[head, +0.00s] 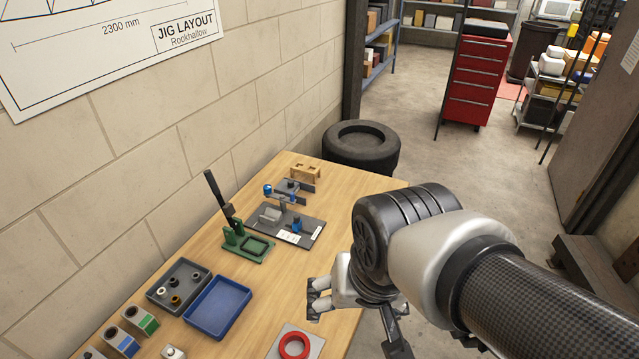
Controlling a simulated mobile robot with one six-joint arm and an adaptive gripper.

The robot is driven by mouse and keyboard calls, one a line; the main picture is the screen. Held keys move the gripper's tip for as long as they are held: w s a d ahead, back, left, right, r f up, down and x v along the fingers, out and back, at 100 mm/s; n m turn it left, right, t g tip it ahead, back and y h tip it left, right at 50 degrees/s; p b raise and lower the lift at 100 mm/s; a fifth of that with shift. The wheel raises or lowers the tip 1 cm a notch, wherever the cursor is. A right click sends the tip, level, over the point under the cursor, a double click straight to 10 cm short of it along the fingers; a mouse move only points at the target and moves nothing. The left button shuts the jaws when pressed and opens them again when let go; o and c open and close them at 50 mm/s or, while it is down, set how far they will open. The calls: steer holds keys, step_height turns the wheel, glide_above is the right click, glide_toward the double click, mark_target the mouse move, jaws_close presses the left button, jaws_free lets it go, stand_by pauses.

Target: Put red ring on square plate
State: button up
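The red ring (294,345) lies flat on a pale grey square plate (316,342) at the bottom edge of the head view. The ring is within the plate's visible outline; the plate's near part is cut off by the frame. My gripper (355,322) is above the table's right edge, up and to the right of the ring and apart from it. Its fingers are spread, with nothing visible between them. My wrist and arm hide part of the table edge and floor.
A blue tray (248,306) and a grey tray with small rings (154,295) lie left of the plate. Behind them are a green fixture with a black lever (262,247) and a dark fixture board (311,223). A block wall bounds the left. The table between is clear.

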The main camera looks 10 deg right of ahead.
steer(key=s, duration=0.1)
steer(key=s+d+r+n, duration=0.1)
steer(key=s, duration=0.1)
steer(key=s+d+r+n+t, duration=0.1)
steer(key=shift+s+r, duration=0.1)
steer(key=shift+s, duration=0.2)
